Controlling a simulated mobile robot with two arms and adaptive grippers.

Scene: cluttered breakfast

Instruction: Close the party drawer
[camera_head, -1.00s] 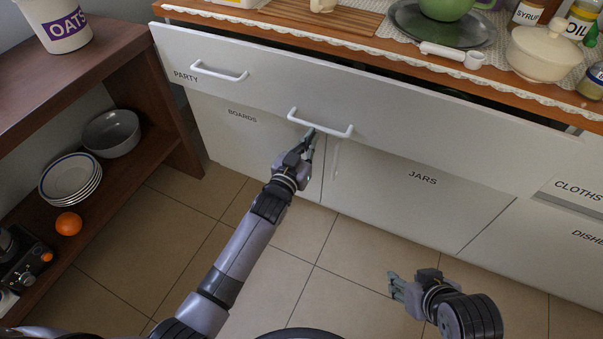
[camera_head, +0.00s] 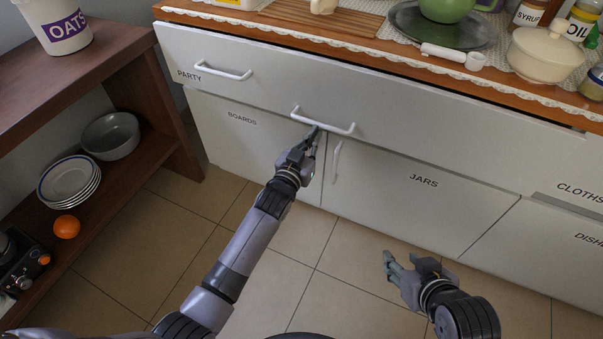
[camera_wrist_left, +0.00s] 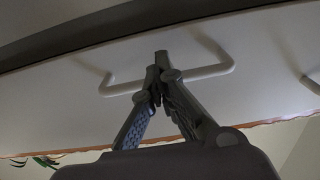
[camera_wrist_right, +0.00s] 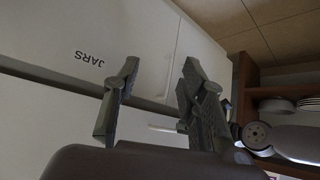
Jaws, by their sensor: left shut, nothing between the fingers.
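The party drawer (camera_head: 240,88) is the wide white front marked PARTY under the counter. In the head view its top edge lies close under the counter edge, with only a thin dark line towards the right. It has two white bar handles, one at the left (camera_head: 222,73) and one nearer the middle (camera_head: 325,122). My left gripper (camera_head: 314,134) is shut and empty, its tips at the middle handle. In the left wrist view the shut fingertips (camera_wrist_left: 160,60) overlap the handle bar (camera_wrist_left: 205,72); contact is unclear. My right gripper (camera_head: 388,262) is open and empty, low before the cabinets.
Doors marked BOARDS (camera_head: 225,145) and JARS (camera_head: 420,200) are below the drawer, shut. The counter (camera_head: 375,63) holds a green pot, jars and a cream lidded dish (camera_head: 545,52). A brown shelf (camera_head: 150,150) stands left. The tiled floor is clear.

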